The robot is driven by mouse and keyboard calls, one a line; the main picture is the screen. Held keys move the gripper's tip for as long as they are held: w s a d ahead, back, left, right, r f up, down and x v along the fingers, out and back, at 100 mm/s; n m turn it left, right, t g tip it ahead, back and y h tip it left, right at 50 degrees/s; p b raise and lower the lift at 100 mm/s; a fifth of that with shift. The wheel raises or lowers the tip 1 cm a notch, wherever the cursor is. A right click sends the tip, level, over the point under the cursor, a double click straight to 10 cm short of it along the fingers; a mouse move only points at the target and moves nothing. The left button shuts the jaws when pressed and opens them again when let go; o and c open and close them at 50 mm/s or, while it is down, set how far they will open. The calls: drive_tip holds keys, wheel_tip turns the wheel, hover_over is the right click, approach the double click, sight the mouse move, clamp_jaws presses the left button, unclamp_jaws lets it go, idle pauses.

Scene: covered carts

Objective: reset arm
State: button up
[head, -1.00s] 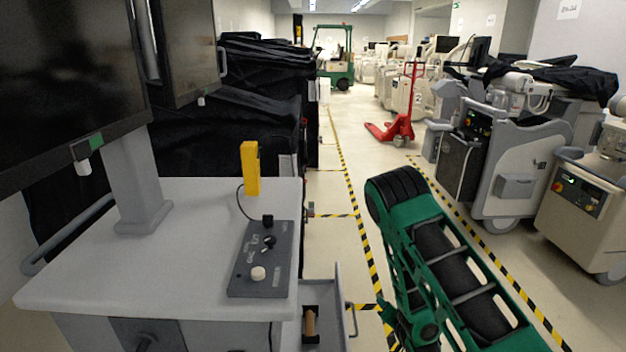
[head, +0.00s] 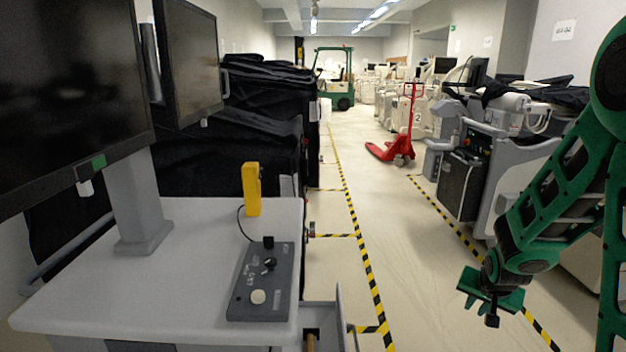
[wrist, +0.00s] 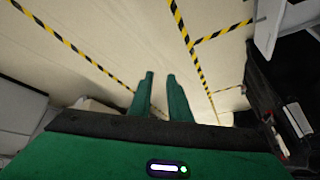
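My gripper (head: 478,308) is at the lower right of the head view, at the end of my green arm, low over the aisle floor. In the wrist view my gripper (wrist: 160,75) shows two green fingers with a gap between them. Nothing is between the fingers, and bare floor with tape lines shows beyond them. My gripper is apart from the grey cart (head: 190,270) on the left.
The cart carries monitors, a yellow device (head: 251,190) and a control panel (head: 259,282). An open drawer (head: 341,318) juts into the aisle. Machines (head: 462,185) line the right side. A red pallet jack (head: 398,150) and green forklift (head: 335,78) stand farther back. The middle aisle is clear.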

drive_tip(key=s+r+g+y, duration=0.1)
drive_tip(key=s+r, duration=0.3)
drive_tip(key=s, duration=0.6)
drive_tip(key=s+r+g, duration=0.2)
drive_tip(key=s+r, duration=0.3)
drive_tip(key=s, duration=0.5)
drive_tip(key=s+r+n+g+y, duration=0.1)
drive_tip(key=s+r, duration=0.3)
drive_tip(key=s, duration=0.7)
drive_tip(key=shift+a+r+g+y, duration=0.3)
drive_tip(key=shift+a+r+g, duration=0.05)
drive_tip(key=shift+g, duration=0.35)
